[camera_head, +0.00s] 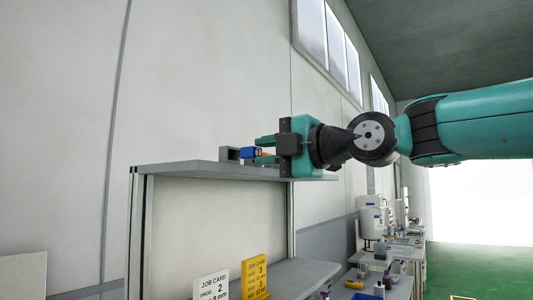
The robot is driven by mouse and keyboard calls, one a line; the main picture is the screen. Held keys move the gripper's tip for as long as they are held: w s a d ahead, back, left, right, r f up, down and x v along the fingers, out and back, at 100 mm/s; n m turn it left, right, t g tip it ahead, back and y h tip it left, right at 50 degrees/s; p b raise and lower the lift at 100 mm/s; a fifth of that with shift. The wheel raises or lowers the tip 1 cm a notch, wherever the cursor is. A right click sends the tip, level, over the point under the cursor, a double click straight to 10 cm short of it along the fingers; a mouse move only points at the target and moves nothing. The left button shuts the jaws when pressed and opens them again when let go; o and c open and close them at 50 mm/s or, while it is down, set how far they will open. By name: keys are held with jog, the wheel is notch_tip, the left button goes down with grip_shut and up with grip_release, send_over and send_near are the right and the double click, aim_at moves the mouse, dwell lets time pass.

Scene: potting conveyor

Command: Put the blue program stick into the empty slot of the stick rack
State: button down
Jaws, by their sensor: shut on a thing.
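My gripper (262,151) reaches in from the right above the top shelf, its fingers pointing left. It is shut on the blue program stick (251,151), whose blue end sticks out left past the fingers. A small orange-red part shows just behind the blue. A small grey block (229,154), which looks like the stick rack, stands on the shelf just left of the blue end. Its slots are too small to make out, and I cannot tell whether the stick touches it.
The grey top shelf (205,168) lies close under my gripper. On the lower shelf stand a white job card (212,286) and a yellow job card (256,278). A wall rises behind. Benches with equipment (385,240) stand farther back at right.

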jog(key=shift+x, duration=1.35)
jog(key=c, duration=0.9)
grip_release()
jog(key=b+v, duration=0.7)
jog(key=v, duration=1)
jog(key=shift+d, duration=0.2)
jog(key=shift+s, duration=0.1)
